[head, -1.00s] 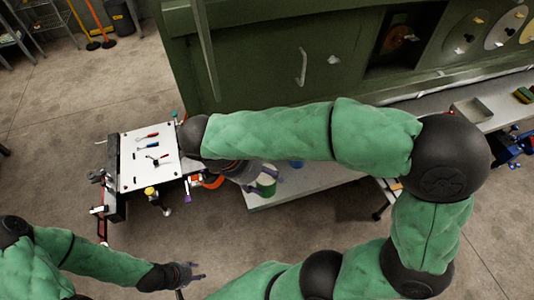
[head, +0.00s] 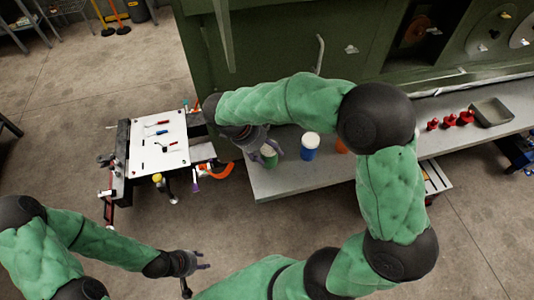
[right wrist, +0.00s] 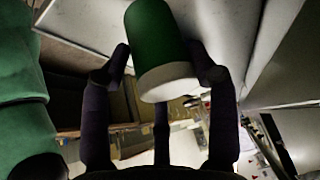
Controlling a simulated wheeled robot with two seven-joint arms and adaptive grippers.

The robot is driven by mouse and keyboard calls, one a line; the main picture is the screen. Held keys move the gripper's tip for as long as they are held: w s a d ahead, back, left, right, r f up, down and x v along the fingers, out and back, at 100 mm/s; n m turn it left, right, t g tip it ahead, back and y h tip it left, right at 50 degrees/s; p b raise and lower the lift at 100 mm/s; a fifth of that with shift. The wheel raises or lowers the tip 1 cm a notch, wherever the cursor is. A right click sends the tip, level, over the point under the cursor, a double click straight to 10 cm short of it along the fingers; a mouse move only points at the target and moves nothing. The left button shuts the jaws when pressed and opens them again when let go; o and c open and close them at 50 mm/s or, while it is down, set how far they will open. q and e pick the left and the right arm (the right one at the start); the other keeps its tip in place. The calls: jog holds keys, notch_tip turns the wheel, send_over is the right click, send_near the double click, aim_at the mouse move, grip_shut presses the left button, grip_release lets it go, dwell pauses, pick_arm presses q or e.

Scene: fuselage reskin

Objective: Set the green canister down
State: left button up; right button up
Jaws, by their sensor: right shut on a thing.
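The green canister (head: 269,157), with a white end, is held in my right gripper (head: 266,150) at the left end of the grey bench (head: 285,184). In the right wrist view the canister (right wrist: 155,38) sits between the dark fingers of my right gripper (right wrist: 165,75), its white end (right wrist: 168,83) towards the camera. The arm hides part of the grip in the head view. I cannot tell whether the canister's base touches the bench. My left gripper (head: 206,261) is open and empty over the floor at lower left.
A blue canister (head: 310,147) with a white top stands on the bench just right of the green one, an orange object (head: 341,146) beyond it. Red items (head: 450,120) and a grey tray (head: 491,112) are farther right. A tool cart (head: 158,145) stands left. The green fuselage panel (head: 275,60) rises behind.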

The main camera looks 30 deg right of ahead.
jog(key=shift+f, duration=0.95)
jog(key=shift+f, duration=0.15)
jog(key=o, duration=1.3)
jog(key=shift+c, duration=0.2)
jog(key=shift+a+r, duration=0.1)
jog(key=shift+r, duration=0.25)
jog(key=p+v, duration=0.2)
jog(key=v, duration=0.9)
jog(key=shift+a+r, duration=0.2)
jog(key=shift+r, duration=0.05)
